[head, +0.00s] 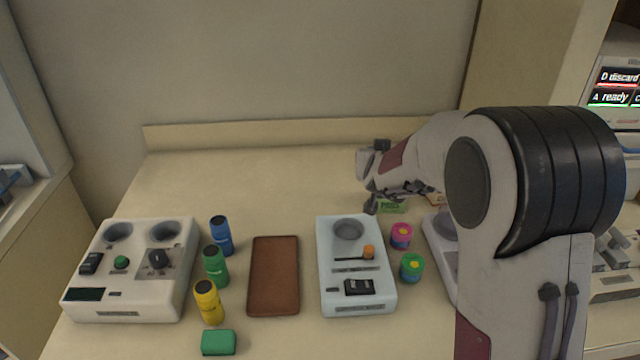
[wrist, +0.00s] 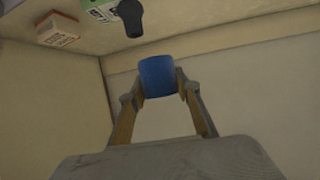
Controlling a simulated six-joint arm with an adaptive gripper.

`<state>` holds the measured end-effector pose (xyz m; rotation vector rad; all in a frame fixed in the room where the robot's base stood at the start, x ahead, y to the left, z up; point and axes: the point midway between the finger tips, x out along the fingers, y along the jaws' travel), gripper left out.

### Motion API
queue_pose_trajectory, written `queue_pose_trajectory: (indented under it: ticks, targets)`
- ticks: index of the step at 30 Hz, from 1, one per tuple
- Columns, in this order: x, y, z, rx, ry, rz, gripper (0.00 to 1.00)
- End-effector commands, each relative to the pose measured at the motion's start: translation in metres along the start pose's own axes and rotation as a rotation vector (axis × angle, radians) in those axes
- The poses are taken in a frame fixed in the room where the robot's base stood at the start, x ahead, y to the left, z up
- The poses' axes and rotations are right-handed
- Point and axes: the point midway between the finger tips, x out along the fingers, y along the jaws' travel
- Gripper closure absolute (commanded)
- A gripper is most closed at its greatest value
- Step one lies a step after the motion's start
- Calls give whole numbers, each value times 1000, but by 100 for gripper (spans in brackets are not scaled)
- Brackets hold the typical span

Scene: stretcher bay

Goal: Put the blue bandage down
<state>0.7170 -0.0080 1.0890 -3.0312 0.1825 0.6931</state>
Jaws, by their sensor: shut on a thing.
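The blue bandage (wrist: 158,76) is a short blue roll in the wrist view. It sits between the two fingertips of my gripper (wrist: 161,88), which is shut on it. The pale wall shows behind it. In the head view my gripper (head: 371,178) is above the back of the table, right of centre, near a green box (head: 392,206). I cannot make out the bandage in the head view.
A brown tray (head: 274,275) lies empty between colored bottles (head: 216,266) and a pale blue device (head: 355,265). A white device (head: 134,270) stands at left. Pink (head: 401,235) and green (head: 411,267) jars stand right of centre. The back left table is clear.

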Motion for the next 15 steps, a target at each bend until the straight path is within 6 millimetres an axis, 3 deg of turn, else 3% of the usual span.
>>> queue_pose_trajectory:
  ticks: [15]
  targets:
    - [14,16,-29,40,1,79,89]
